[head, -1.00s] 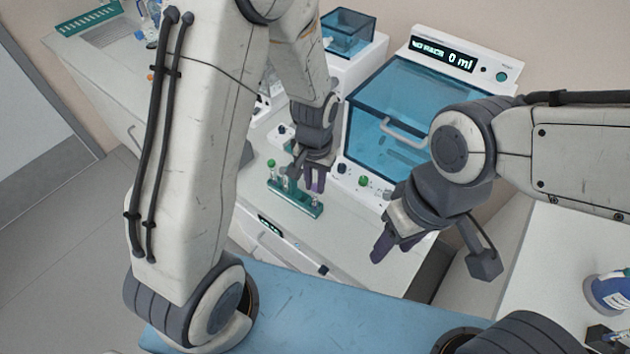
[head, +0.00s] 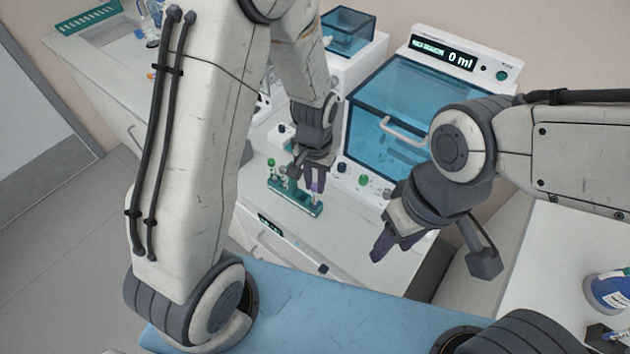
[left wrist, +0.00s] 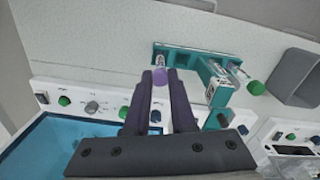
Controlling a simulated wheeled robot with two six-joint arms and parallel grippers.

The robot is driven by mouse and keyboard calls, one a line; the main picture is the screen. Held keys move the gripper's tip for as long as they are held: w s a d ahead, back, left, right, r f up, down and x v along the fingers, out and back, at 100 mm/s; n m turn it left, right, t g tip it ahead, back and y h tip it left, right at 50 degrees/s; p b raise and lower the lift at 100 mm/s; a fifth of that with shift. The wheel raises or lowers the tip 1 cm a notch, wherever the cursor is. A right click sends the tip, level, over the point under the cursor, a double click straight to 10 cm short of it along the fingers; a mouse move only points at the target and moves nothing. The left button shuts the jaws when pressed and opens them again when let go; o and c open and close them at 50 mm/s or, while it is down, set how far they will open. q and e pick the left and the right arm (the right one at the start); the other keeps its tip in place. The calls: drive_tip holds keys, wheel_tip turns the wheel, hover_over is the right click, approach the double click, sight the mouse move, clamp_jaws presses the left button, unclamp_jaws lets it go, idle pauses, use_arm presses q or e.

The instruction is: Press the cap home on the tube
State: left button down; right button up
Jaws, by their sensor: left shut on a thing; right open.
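The purple cap (left wrist: 160,77) sits between the fingertips of my left gripper (left wrist: 160,78) in the left wrist view. A clear tube (left wrist: 158,62) is directly in line with the cap and stands in the teal rack (left wrist: 199,55). I cannot tell how far the cap is seated on the tube. In the head view my left gripper (head: 314,188) is shut on the cap over the right end of the rack (head: 287,197). My right gripper (head: 383,250) is open and empty, in front of the blue-windowed machine.
A green-capped tube (left wrist: 256,87) stands near the rack's other end. The machine (head: 385,135) with a blue window and knobs stands close behind the rack. A grey open box (left wrist: 297,78) is beside the rack. The counter in front of the rack is clear.

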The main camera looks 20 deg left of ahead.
use_arm(q)
drive_tip(key=shift+f, duration=0.35)
idle(0.6)
drive_tip(key=c, duration=0.7)
unclamp_jaws()
drive_tip(key=shift+r, duration=0.1)
wheel_tip(320, 180, up, 10)
drive_tip(key=shift+r+b, duration=0.15)
drive_tip(key=shift+b, duration=0.9)
